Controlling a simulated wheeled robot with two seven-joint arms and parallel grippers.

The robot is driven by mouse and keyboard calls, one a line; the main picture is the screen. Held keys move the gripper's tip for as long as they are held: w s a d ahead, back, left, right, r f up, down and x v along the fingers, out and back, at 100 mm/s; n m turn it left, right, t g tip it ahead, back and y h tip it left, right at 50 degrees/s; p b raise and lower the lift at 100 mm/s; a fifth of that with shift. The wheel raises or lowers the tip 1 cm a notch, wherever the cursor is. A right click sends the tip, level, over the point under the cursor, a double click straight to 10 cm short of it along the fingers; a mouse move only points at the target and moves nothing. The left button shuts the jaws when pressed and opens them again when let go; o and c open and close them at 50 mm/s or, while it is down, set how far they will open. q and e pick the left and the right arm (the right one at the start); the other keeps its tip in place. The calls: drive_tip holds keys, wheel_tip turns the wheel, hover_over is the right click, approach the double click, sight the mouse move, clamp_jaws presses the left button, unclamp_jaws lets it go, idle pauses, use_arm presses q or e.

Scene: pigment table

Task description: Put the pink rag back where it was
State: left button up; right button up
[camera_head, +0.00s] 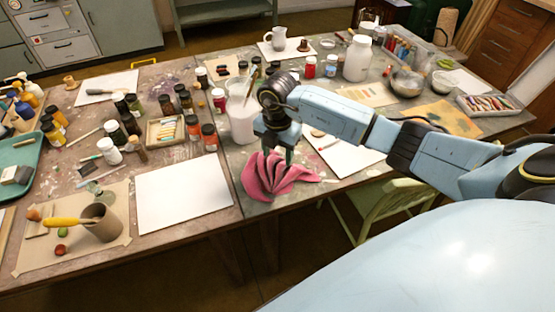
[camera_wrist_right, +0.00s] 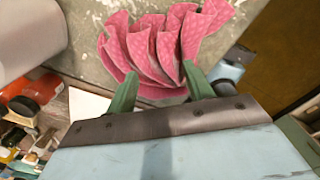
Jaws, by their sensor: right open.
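The pink rag (camera_head: 268,183) lies crumpled in folds on the grey table near its front edge, just right of the seam between the table tops. It also fills the upper middle of the right wrist view (camera_wrist_right: 155,45). My right gripper (camera_head: 285,152) is over the rag, pointing down at it. In the right wrist view its two green fingers (camera_wrist_right: 158,85) are apart, with the rag's folds just beyond and between the tips. I cannot tell whether the fingers touch the cloth. My left gripper is not in view.
A white container (camera_head: 241,122) stands just behind the rag. A white sheet (camera_head: 183,192) lies to its left and another (camera_head: 345,155) to its right. Several paint jars stand farther back. A green chair (camera_head: 380,202) is at the table's front, below my right arm.

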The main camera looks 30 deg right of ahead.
sight(277, 164)
wheel_tip(277, 164, up, 8)
drive_tip(key=shift+p, duration=0.3)
